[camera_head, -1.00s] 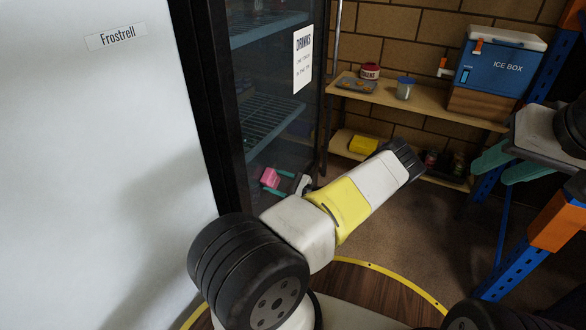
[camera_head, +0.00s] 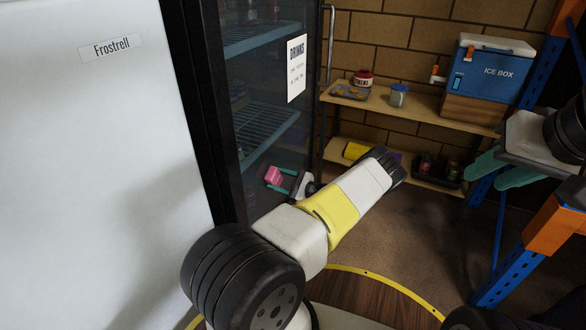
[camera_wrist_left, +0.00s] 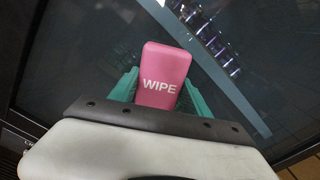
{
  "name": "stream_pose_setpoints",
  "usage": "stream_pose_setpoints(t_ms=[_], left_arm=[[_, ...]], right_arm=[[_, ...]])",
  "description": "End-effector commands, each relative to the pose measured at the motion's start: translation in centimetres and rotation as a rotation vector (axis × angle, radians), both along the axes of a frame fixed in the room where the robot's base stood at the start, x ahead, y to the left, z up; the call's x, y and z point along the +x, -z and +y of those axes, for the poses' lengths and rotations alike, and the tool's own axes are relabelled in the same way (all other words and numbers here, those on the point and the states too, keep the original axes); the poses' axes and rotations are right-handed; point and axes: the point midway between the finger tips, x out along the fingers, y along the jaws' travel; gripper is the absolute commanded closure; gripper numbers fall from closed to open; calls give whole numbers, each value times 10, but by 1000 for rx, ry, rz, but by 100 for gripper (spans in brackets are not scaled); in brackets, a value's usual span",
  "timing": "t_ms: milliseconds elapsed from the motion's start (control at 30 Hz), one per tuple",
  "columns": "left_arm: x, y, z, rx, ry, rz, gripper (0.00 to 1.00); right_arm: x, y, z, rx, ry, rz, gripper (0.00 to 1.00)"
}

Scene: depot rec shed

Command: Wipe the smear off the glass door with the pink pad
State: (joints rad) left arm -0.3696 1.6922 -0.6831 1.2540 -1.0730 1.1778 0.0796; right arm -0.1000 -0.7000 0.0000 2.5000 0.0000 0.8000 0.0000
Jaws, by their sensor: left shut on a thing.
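The glass door (camera_head: 290,130) of the drinks fridge stands left of centre in the head view and fills much of the left wrist view (camera_wrist_left: 70,60). My left gripper (camera_head: 277,180) is shut on the pink pad (camera_head: 273,175), close to the lower part of the glass. In the left wrist view the pad (camera_wrist_left: 162,75), marked WIPE, sits between the teal fingers. I cannot tell whether it touches the glass. I cannot make out a smear; pale streaks in the wrist view may be reflections or contents. My right gripper (camera_head: 502,172) is at the right, its teal fingers apart and empty.
A white fridge side panel (camera_head: 100,180) fills the left. A DRINKS notice (camera_head: 296,68) is on the glass, near an upright handle (camera_head: 329,70). Wooden shelves (camera_head: 430,105) carry an ice box (camera_head: 487,75) and small items. A blue and orange rack (camera_head: 510,235) stands at right.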

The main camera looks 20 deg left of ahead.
Motion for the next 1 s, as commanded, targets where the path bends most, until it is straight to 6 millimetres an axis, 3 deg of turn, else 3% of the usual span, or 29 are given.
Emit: stream_pose_setpoints(t_ms=[700,1000], left_arm=[[48,0,-1,0,0,-2,77],[53,0,-3,1,0,1,77]], right_arm=[[0,0,0,0,0,0,64],[0,0,0,0,0,0,64]])
